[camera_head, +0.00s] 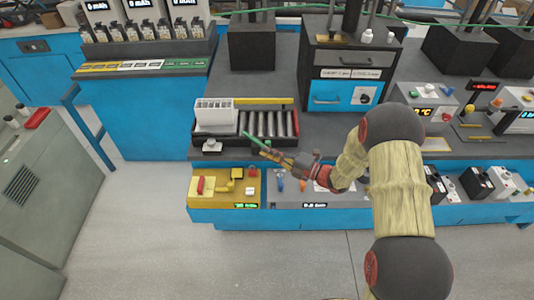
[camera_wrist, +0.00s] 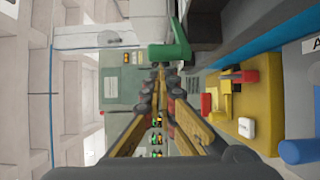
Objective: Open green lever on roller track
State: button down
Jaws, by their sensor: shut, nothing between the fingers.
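The green lever (camera_head: 252,138) is a slim bar at the front edge of the roller track (camera_head: 270,124), slanting down to the right. In the wrist view the green lever (camera_wrist: 176,47) looks like a bent piece near the top centre. My gripper (camera_head: 264,152) reaches in from the right, its tips close to the lever's lower end. In the wrist view my gripper (camera_wrist: 159,70) has its fingertips together and empty, just below the lever in the picture. I cannot tell whether they touch it.
A white box (camera_head: 215,114) stands left of the rollers. A yellow panel (camera_head: 223,187) with a red handle (camera_head: 200,185) lies below the track; it also shows in the wrist view (camera_wrist: 258,118). A grey cabinet (camera_head: 40,185) stands at left. The floor in front is clear.

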jog(key=shift+w+d+n+g+y+b, duration=0.2)
jog(key=shift+d+n+g+y+b, duration=0.1)
jog(key=shift+n+g+b, duration=0.25)
jog(key=shift+w+d+n+g+y+b, duration=0.5)
jog(key=shift+w+d+n+g+b, duration=0.25)
jog(key=shift+w+d+g+b, duration=0.75)
jog(key=shift+s+a, duration=0.1)
jog(key=shift+s, duration=0.1)
jog(key=shift+t, duration=0.25)
